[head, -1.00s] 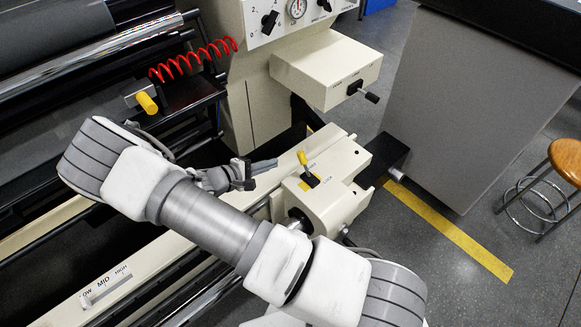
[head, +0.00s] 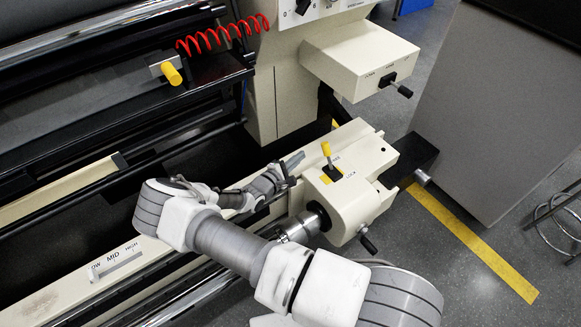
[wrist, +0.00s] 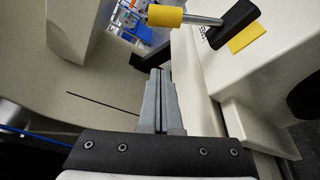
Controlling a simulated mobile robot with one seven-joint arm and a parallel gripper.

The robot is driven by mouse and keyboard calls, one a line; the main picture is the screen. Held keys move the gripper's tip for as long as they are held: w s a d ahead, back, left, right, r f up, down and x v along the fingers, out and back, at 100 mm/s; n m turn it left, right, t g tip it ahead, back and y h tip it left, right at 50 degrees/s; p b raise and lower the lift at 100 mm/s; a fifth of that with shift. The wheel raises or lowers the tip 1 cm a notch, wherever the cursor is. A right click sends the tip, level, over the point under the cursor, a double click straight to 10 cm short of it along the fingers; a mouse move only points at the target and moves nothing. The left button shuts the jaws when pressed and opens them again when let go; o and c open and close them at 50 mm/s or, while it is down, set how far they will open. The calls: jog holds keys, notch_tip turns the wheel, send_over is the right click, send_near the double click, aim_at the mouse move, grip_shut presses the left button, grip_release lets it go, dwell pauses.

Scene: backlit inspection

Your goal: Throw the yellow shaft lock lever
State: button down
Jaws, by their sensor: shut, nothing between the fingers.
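The yellow shaft lock lever (head: 326,149) stands up from a black slot on top of a cream housing (head: 368,200), its knob leaning toward the back. In the wrist view its yellow knob (wrist: 165,16) and metal rod lie beyond my fingertips, near the top edge. The black slot piece (wrist: 233,25) and a yellow label (wrist: 247,36) show to the right. My gripper (head: 298,160) is left of the lever, shut and empty, with its fingers pointing toward it. In the wrist view my closed fingers (wrist: 160,72) are apart from the knob.
A box with a black-handled lever (head: 360,55) stands behind the housing. Another black knob (head: 368,244) sticks out at the housing's front. A red coiled hose (head: 222,35) and a yellow-tipped peg (head: 171,73) are at the upper left. A grey cabinet (head: 500,110) stands to the right.

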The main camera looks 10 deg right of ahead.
aim_at(328, 156)
jog(key=shift+x, duration=1.15)
jog(key=shift+s+d+r+b, duration=0.1)
jog(key=shift+s+d+r, duration=0.2)
jog(key=shift+d, duration=0.25)
jog(key=shift+s+d+r+b, duration=0.1)
jog(key=shift+s+d+r, duration=0.2)
jog(key=shift+d, duration=0.25)
jog(key=shift+s+d+r+b, duration=0.1)
jog(key=shift+s+d+r, duration=0.15)
jog(key=shift+d, duration=0.3)
